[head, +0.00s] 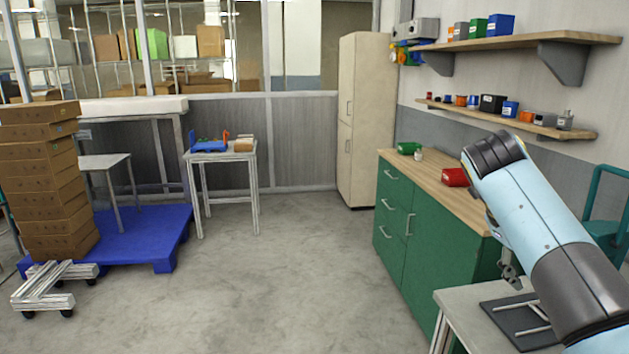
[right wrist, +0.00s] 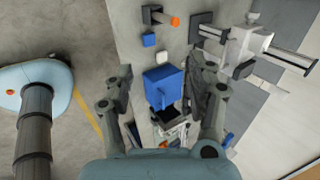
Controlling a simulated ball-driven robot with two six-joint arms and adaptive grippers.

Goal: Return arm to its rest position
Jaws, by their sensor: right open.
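My right arm comes in from the right in the head view, light blue with dark grey joints. It stands raised over the end of the green cabinet and a small grey table (head: 462,304). A dark part of my right gripper (head: 511,276) shows below the arm. In the right wrist view my right gripper (right wrist: 163,80) has its fingers spread wide apart, with nothing held between them. A blue bin (right wrist: 163,84) appears below, between the fingers, apart from them. My left arm and gripper are not in view. No film reel can be made out.
The green cabinet (head: 398,238) with a wooden top carries a green bin (head: 409,148) and a red bin (head: 454,177). A dark plate (head: 512,315) lies on the small table. The middle floor is clear.

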